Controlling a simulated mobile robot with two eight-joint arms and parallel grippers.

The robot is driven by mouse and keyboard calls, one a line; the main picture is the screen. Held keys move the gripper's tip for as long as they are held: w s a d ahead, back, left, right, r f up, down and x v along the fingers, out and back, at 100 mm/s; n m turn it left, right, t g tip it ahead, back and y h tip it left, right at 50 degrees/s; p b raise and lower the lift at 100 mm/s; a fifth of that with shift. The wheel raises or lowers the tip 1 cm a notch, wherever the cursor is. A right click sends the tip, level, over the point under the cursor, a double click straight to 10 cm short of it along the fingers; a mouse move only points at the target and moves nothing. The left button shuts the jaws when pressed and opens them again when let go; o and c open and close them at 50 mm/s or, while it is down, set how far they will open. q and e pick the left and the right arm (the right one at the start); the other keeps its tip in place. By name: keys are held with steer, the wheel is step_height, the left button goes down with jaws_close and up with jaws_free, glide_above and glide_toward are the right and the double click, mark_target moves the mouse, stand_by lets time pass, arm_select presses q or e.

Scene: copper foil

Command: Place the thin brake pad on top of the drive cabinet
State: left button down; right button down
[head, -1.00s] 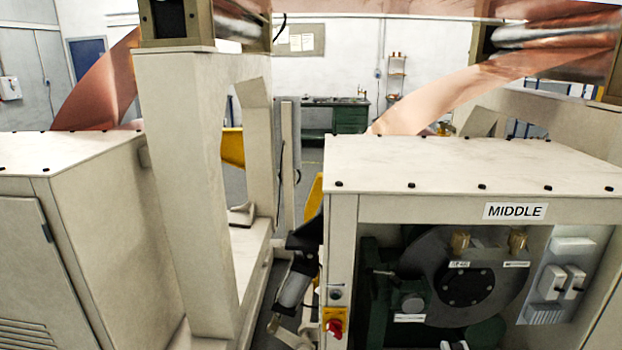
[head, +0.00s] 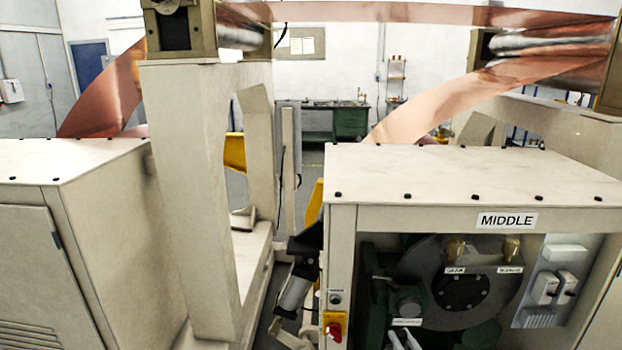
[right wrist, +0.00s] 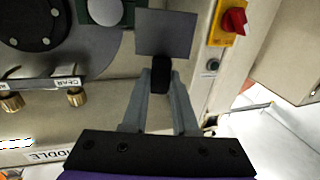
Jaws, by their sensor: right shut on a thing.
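The thin brake pad (right wrist: 166,32) is a flat dark grey rectangular plate in the right wrist view. My right gripper (right wrist: 161,82) is shut on it by a black block at its near end. In the head view, the fingertips of my right gripper (head: 402,339) show at the bottom edge, in front of the cabinet's open front and below its top. The pad cannot be made out there. The cream cabinet labelled MIDDLE (head: 450,172) has a flat, empty top with black bolts along its edges; no label reads "drive". My left gripper is not in view.
In the cabinet's open front are a dark disc (head: 462,292) and brass knobs (head: 511,247). A red switch (head: 334,331) sits on its left post. Another cream cabinet (head: 70,160) stands left, beside an upright frame (head: 185,190). Copper foil (head: 440,100) runs above and behind.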

mark_target(390, 348)
steer(key=shift+n+y, duration=0.5)
steer(key=shift+y, duration=0.2)
steer(key=a+f, duration=0.1)
steer(key=w+f, duration=0.1)
steer(key=w+a+f, duration=0.1)
steer(key=shift+w+a+f+p, duration=0.1)
steer(key=shift+a+f+p, duration=0.2)
steer(key=shift+f+p, duration=0.05)
steer(key=a, duration=1)
steer(key=shift+a+f, duration=0.2)
steer(key=shift+a, duration=0.2)
steer(key=shift+n+y, duration=0.3)
steer(key=shift+y, duration=0.2)
